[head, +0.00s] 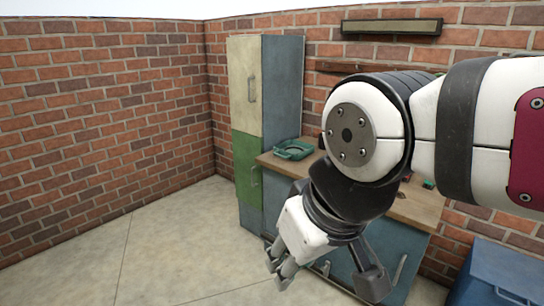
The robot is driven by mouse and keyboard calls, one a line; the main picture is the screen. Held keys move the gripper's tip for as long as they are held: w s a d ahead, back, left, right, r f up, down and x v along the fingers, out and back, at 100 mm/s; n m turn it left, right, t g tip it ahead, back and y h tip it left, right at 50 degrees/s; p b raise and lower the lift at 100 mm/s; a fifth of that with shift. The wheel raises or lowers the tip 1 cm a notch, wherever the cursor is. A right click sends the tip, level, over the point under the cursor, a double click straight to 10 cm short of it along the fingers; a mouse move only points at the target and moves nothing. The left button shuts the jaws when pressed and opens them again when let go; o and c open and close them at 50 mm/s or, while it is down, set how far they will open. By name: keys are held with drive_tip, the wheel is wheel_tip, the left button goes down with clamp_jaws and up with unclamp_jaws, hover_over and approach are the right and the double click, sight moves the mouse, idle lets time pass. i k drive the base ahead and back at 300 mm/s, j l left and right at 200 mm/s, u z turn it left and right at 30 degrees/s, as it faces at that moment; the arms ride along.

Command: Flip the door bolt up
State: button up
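I cannot make out a door bolt in the head view. A tall cabinet (283,90) stands near the corner, with a cream upper door (244,82) and a green lower door (246,165), both with handles and both looking shut. A low blue workbench cabinet (378,245) with a wooden top (425,208) stands to its right, partly hidden by my arm. My gripper (325,277) points down in front of the workbench, its two fingers spread apart. I see nothing held between them.
A green tray (293,150) lies on the workbench's left end. A blue box (500,275) stands at the lower right. A shelf (391,27) hangs on the brick wall. The concrete floor (165,245) at left is clear.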

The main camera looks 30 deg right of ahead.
sight(325, 269)
drive_tip(key=z, duration=1.7)
drive_tip(key=u, duration=0.65)
drive_tip(key=k+j+z, duration=0.1)
drive_tip(key=j, duration=0.2)
drive_tip(key=k+j+z, duration=0.1)
drive_tip(key=j, duration=0.25)
drive_tip(key=k+j+z, duration=0.1)
drive_tip(key=i+j, duration=0.25)
drive_tip(key=j, duration=0.15)
drive_tip(key=i+j, duration=0.25)
drive_tip(key=j, duration=0.2)
drive_tip(key=u, duration=0.05)
